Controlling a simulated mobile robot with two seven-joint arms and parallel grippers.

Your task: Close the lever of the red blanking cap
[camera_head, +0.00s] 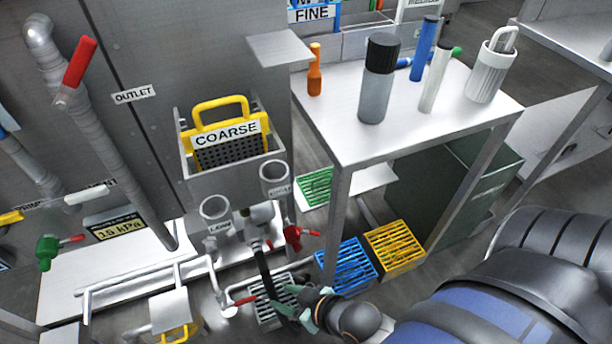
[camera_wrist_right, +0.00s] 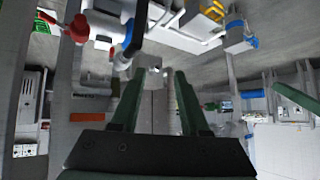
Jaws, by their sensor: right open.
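A red blanking cap (camera_head: 292,236) with a short red lever sits at the low pipework, just right of the lower pipe fittings in the head view. A red fitting with a lever, which looks like the same cap, shows at the upper left of the right wrist view (camera_wrist_right: 78,29). The lever sticks out sideways from it. My right gripper (camera_head: 288,303) is low in the head view, below the cap and apart from it. In the wrist view its two green fingers (camera_wrist_right: 155,76) stand apart with nothing held between them. My left gripper is out of view.
A black hose (camera_head: 263,272) and a red-handled valve (camera_head: 243,300) are close to my right gripper. Blue (camera_head: 346,266) and yellow (camera_head: 394,247) grates lie on the floor to the right. A steel table (camera_head: 335,115) with bottles stands above them. A yellow-handled COARSE screen (camera_head: 228,152) is behind.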

